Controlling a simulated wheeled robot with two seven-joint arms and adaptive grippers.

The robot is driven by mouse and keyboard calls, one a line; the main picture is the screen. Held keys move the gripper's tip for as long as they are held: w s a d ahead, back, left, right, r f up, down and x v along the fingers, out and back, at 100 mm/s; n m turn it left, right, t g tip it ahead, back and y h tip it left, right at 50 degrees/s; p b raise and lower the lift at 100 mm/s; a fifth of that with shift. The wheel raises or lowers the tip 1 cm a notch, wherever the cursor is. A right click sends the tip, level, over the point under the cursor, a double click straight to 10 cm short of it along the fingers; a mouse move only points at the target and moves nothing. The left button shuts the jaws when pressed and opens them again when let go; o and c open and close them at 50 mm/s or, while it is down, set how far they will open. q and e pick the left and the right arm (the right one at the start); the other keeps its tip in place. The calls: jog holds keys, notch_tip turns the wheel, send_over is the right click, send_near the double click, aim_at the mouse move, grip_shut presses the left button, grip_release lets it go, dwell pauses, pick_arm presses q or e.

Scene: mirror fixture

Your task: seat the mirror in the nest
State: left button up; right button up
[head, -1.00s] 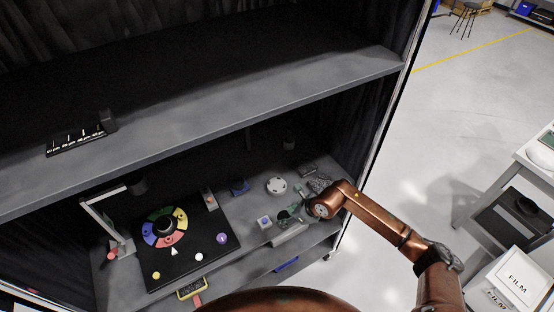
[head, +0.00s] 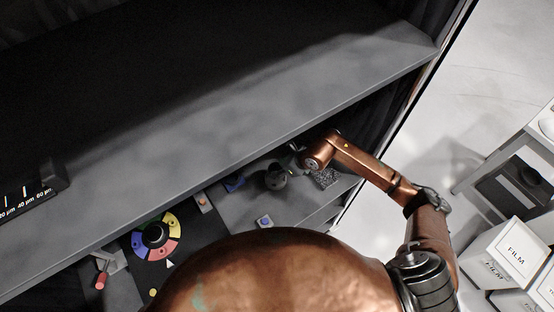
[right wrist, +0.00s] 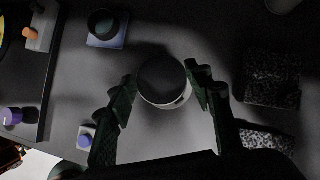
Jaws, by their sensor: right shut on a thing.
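In the right wrist view the two dark green fingers of the gripper (right wrist: 163,75) stand on either side of a dark round disc, which looks like the mirror (right wrist: 162,76). They are shut on it. My left gripper is not in view.
A speckled block (right wrist: 270,78) lies right of the gripper. A blue base with a dark round top (right wrist: 107,28) and a small box with a blue button (right wrist: 86,137) lie left. A black board with a coloured ring (head: 155,236) is farther left. The upper shelf (head: 240,115) overhangs the bay.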

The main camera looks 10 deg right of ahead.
jog(key=shift+s+f+b, duration=0.4)
jog(key=shift+s+f, duration=0.05)
jog(key=shift+s, duration=0.35)
jog(key=w+f, duration=0.1)
jog(key=f+b, duration=0.1)
jog(key=shift+w+a+f, duration=0.1)
jog(key=shift+w+f, duration=0.2)
jog(key=shift+w, duration=0.05)
jog(key=shift+w+f+b, duration=0.3)
jog(key=shift+f, duration=0.2)
jog(key=shift+w+f+b, duration=0.25)
jog(key=shift+f, duration=0.2)
jog(key=shift+s+r, duration=0.1)
jog(key=shift+s, duration=0.6)
jog(key=shift+w, duration=0.4)
jog(key=shift+s, duration=0.25)
jog(key=shift+w+b, duration=0.15)
jog(key=shift+b, duration=0.15)
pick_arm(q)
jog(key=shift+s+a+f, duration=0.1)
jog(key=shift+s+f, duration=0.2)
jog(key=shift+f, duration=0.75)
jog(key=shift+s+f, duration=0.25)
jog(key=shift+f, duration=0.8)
